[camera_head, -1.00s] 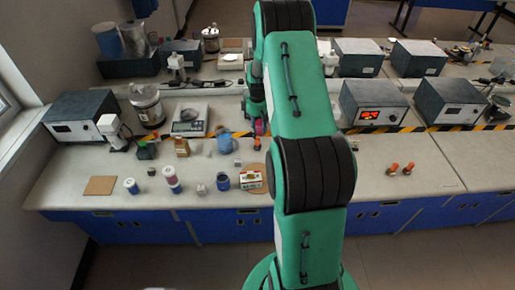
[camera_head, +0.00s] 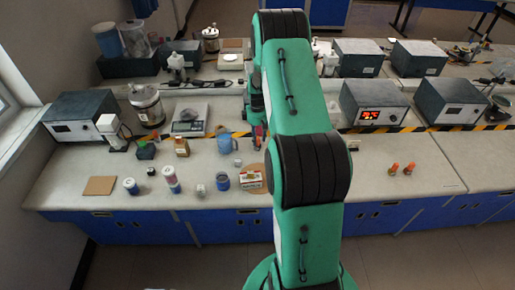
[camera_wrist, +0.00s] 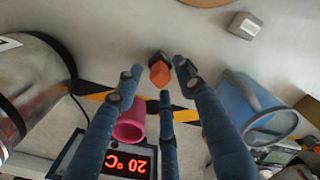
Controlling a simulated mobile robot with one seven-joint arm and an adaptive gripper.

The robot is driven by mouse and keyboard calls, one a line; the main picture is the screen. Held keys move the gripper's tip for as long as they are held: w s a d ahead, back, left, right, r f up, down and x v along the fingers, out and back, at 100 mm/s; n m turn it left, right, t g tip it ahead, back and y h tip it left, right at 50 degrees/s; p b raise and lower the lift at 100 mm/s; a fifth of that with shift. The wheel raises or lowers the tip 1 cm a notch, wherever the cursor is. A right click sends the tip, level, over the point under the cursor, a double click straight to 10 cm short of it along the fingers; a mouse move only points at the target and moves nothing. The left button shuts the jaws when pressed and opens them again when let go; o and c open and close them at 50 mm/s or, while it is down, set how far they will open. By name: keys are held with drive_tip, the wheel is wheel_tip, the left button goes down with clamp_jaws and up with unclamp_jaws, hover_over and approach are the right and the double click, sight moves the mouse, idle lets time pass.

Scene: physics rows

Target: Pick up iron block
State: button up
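A small grey block (camera_wrist: 244,25), perhaps the iron block, lies on the bench at the upper right of the wrist view. A small grey block (camera_head: 238,162) also lies in front of the blue jug in the head view, probably the same one. My gripper (camera_wrist: 160,82) is open, its three blue fingers spread. An orange-topped piece with a dark part (camera_wrist: 159,72) shows between the fingertips; I cannot tell whether they touch it. The grey block is apart from the fingers. In the head view my arm mostly hides the gripper.
A blue jug (camera_wrist: 254,106) stands beside the fingers, and a pink cylinder (camera_wrist: 130,122) on the other side. A dark block (camera_head: 152,171), a pale block (camera_head: 201,190), jars and a small box (camera_head: 251,179) stand on the bench.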

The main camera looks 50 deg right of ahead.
drive_tip(key=shift+f, duration=0.9)
clamp_jaws()
